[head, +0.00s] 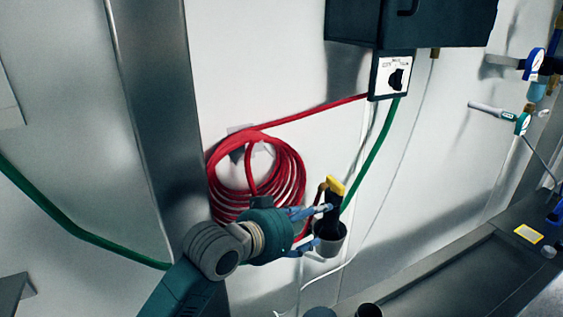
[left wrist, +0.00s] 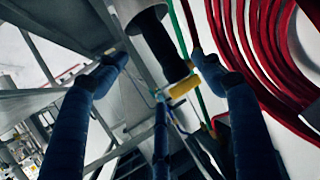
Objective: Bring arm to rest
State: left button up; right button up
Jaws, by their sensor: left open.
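My left gripper (head: 321,226) is at the lower middle of the head view, its arm rising from the bottom left. Its blue fingers are apart. A dark handle with a yellow end (head: 334,186) stands in a grey cup-shaped holder (head: 329,243) at the wall, right by the fingertips. In the left wrist view, the two fingers (left wrist: 158,58) are spread on either side of the dark handle (left wrist: 160,52), with the yellow end (left wrist: 184,87) in the gap. Whether a finger touches the handle, I cannot tell. My right gripper is not in view.
A coiled red hose (head: 298,170) hangs on the wall just behind my left gripper. A metal post (head: 155,110) stands left of it. A dark box (head: 412,20) with a switch panel (head: 391,76) is above. A sink-like counter (head: 455,270) lies lower right.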

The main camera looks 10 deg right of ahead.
pick_arm(q)
jog(key=s+a+f+n+y, duration=0.1)
jog(key=s+a+f, duration=0.2)
jog(key=a+f, duration=0.15)
jog(key=s+a+f+n+y, duration=0.1)
jog(key=s+a+f+n, duration=0.15)
jog(key=f, duration=0.35)
jog(key=s+a+f+n+g+y, duration=0.2)
jog(key=s+a+f+y, duration=0.1)
jog(key=s+a+f, duration=0.45)
jog(key=s+a+f+n+g+y, duration=0.15)
jog(key=s+a+f, duration=0.25)
jog(key=s+a, duration=0.55)
jog(key=s+a+f+n+g+y, duration=0.1)
jog(key=s+a+f+g+y, duration=0.15)
jog(key=s+a+f, duration=0.45)
jog(key=s+a+f+y, duration=0.1)
jog(key=s+f, duration=0.2)
jog(key=f, duration=0.9)
jog(key=s+f, duration=0.2)
jog(key=f, duration=1.1)
jog(key=s+a+f+g, duration=0.2)
jog(key=s+a+f, duration=0.1)
jog(key=s+f, duration=1.3)
jog(key=shift+s+a, duration=0.2)
jog(key=shift+s, duration=0.45)
jog(key=shift+f, duration=0.1)
